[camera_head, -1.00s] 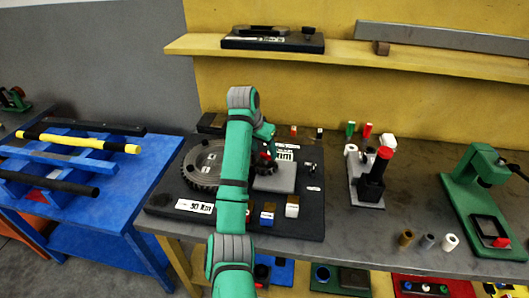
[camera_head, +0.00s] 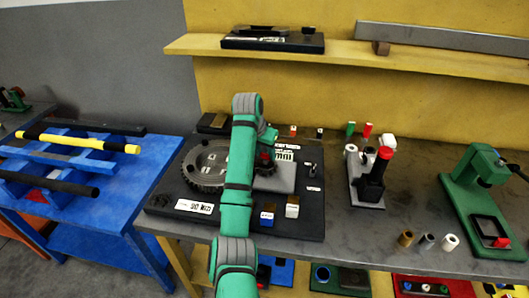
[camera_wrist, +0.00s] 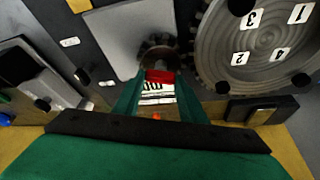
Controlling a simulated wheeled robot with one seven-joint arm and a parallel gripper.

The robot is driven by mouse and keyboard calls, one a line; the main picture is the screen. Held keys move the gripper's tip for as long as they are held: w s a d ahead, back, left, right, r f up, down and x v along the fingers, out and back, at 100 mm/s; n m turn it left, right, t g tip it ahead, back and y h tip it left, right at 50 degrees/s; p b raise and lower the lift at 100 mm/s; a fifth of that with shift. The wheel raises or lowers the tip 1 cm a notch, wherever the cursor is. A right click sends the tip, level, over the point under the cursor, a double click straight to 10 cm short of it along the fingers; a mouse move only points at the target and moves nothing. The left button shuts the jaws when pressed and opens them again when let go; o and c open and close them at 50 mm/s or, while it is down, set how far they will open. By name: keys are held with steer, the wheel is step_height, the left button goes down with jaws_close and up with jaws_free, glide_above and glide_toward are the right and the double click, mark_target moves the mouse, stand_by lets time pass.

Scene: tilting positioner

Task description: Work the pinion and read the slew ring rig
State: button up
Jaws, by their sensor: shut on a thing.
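The slew ring (camera_head: 203,166) is a large grey toothed disc at the left of a dark base plate (camera_head: 230,222). In the wrist view the ring (camera_wrist: 262,45) shows white tags numbered 1 to 4 on its face. The small dark toothed pinion (camera_wrist: 158,48) stands beside the ring, by a grey block (camera_wrist: 115,38). My gripper (camera_wrist: 159,88) is shut on a red piece (camera_wrist: 160,76) at the pinion; the fingers hide much of it. In the head view my arm partly covers the ring and the pinion.
A white card (camera_head: 194,207) lies at the plate's front, with a blue-faced block (camera_head: 268,214) and a brown-and-white block (camera_head: 292,207) to its right.

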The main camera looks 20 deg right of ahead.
steer(key=shift+n+t, duration=0.3)
steer(key=shift+n, duration=0.7)
steer(key=shift+s+d+n+y, duration=0.1)
steer(key=shift+s+n+y, duration=0.1)
steer(key=shift+n+y, duration=0.5)
steer(key=o, duration=1.1)
steer(key=shift+c, duration=0.2)
steer(key=v, duration=1)
steer(key=shift+s+a+r, duration=0.2)
steer(key=shift+a+r, duration=0.1)
